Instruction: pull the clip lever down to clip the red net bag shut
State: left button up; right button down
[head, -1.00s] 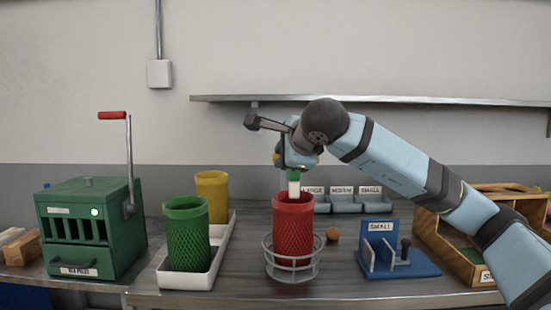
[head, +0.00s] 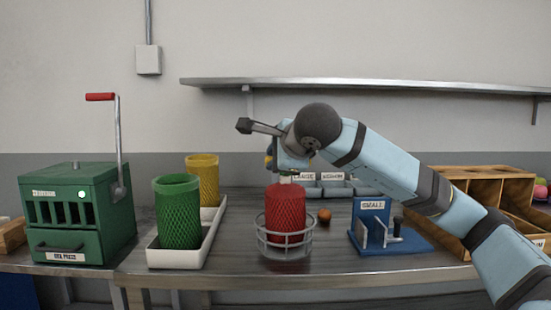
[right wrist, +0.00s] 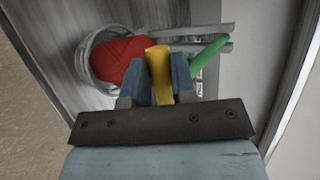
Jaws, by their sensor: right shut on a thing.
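The red net bag (head: 285,207) stands in a round wire holder (head: 286,243) near the bench's front edge. In the right wrist view the red bag (right wrist: 125,62) lies left of my gripper (right wrist: 160,68). The green lever (right wrist: 208,55) sticks out to the right of the fingers, and a yellow piece (right wrist: 158,72) shows between them. Its grip point is hidden. My left gripper is not in view.
A white tray (head: 177,258) with green (head: 178,220) and yellow (head: 203,178) net bins stands left. A green press (head: 75,215) is farther left. An orange ball (head: 324,217), a blue "SMALL" stand (head: 390,240) and a wooden rack (head: 480,195) are right. Labelled bins (head: 335,188) stand behind.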

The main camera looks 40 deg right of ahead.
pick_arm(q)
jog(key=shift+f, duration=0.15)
pick_arm(e)
jog(key=shift+a+f, duration=0.2)
jog(key=shift+f, duration=0.6)
jog(key=c, duration=0.9)
grip_release()
jog(key=shift+s+d, duration=0.1)
jog(key=shift+s, duration=0.05)
jog(key=shift+c, duration=0.2)
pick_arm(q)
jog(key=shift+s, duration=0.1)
pick_arm(e)
jog(key=shift+r, duration=0.1)
jog(key=shift+d+r, duration=0.1)
jog(key=shift+r, duration=0.15)
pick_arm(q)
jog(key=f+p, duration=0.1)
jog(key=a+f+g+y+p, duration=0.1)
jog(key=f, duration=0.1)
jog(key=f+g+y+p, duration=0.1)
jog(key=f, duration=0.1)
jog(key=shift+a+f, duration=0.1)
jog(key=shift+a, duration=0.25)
pick_arm(e)
jog(key=v, duration=1.3)
jog(key=shift+r, duration=0.25)
